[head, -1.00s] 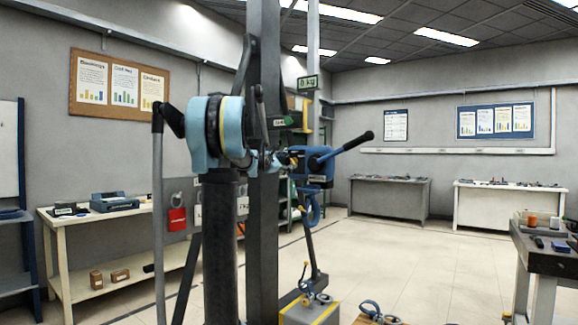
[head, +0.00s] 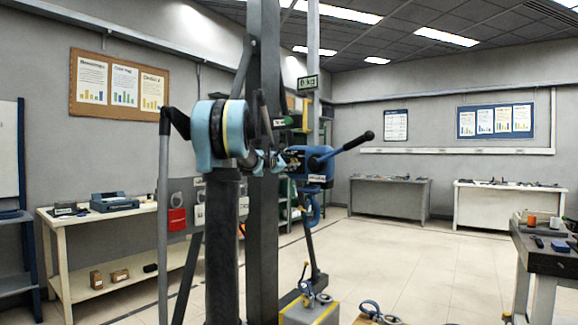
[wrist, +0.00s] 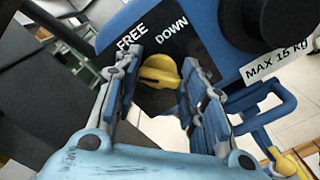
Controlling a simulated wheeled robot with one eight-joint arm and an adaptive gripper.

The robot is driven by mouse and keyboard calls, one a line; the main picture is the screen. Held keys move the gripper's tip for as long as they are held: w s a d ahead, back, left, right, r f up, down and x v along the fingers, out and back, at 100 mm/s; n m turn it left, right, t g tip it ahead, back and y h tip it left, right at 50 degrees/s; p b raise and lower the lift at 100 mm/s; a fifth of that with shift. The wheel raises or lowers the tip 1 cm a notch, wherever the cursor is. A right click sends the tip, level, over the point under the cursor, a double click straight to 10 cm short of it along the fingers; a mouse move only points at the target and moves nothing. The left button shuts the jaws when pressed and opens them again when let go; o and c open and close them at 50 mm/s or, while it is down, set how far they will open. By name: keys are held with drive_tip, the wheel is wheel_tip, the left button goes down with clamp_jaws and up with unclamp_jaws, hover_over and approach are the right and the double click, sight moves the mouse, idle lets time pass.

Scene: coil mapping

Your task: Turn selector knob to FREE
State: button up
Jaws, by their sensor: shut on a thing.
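The yellow selector knob (wrist: 158,74) sits on a dark plate of the blue hoist, between my fingers in the wrist view. The word FREE (wrist: 132,38) is printed to its upper left and DOWN (wrist: 171,36) to its upper right. The knob's raised bar lies roughly across the picture; I cannot tell which end points. My gripper (wrist: 163,63) is shut on the knob, one finger on each side. In the head view my gripper (head: 275,161) is at the left side of the blue hoist (head: 317,166); the knob is too small to make out there.
A black-gripped lever (head: 345,145) sticks out right from the hoist. A blue hook (head: 314,212) hangs below it, above a grey block with yellow edges (head: 311,312). A dark upright post (head: 263,225) stands close to my arm. Open floor lies to the right.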

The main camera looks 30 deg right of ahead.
drive_tip(key=shift+m, duration=0.3)
drive_tip(key=m, duration=0.3)
drive_tip(key=shift+s+f, duration=0.1)
drive_tip(key=shift+f, duration=0.05)
drive_tip(key=shift+f+m, duration=0.1)
drive_tip(key=shift+m, duration=2)
drive_tip(key=o, duration=1.1)
drive_tip(key=shift+c, duration=0.2)
drive_tip(key=v, duration=1.2)
drive_tip(key=shift+a+f, duration=0.1)
